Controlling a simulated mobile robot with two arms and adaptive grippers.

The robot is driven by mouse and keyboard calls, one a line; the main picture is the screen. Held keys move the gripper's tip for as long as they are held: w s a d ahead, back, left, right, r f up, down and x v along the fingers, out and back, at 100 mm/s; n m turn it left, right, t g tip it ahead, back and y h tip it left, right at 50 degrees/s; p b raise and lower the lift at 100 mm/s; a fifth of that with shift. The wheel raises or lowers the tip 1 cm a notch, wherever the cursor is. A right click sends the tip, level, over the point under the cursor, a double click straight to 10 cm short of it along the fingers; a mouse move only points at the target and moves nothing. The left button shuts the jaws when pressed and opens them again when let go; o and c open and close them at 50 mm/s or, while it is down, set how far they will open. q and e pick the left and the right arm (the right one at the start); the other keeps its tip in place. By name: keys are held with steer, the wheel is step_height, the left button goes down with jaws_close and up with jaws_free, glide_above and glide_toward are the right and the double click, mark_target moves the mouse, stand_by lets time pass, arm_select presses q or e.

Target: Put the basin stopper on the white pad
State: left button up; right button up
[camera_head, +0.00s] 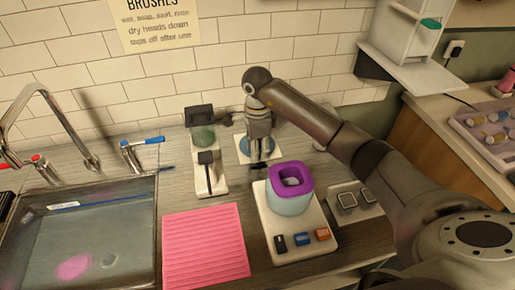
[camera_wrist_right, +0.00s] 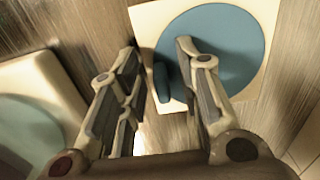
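A blue disc (camera_head: 243,144), which looks like the basin stopper, lies flat on a white square pad (camera_head: 241,157) behind the purple-rimmed tub. In the right wrist view the disc (camera_wrist_right: 235,40) covers much of the pad (camera_wrist_right: 257,95). A small dark teal upright piece (camera_wrist_right: 161,78) shows at the disc's near edge; I cannot tell if it is the stopper's handle. My right gripper (camera_wrist_right: 160,50) is open above the pad, its fingers apart on either side of the teal piece, with gaps visible. In the head view the right gripper (camera_head: 258,160) hides part of the disc. My left gripper is not in view.
The purple-rimmed tub (camera_head: 291,202) on a switch board (camera_head: 300,248) is close in front. A pink ribbed mat (camera_head: 205,246), sink (camera_head: 85,245) and tap (camera_head: 55,115) lie left. The tiled wall is behind.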

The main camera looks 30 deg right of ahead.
steer(key=shift+r, duration=0.45)
step_height(320, 180, up, 11)
steer(key=b, duration=0.1)
steer(key=shift+r, duration=0.2)
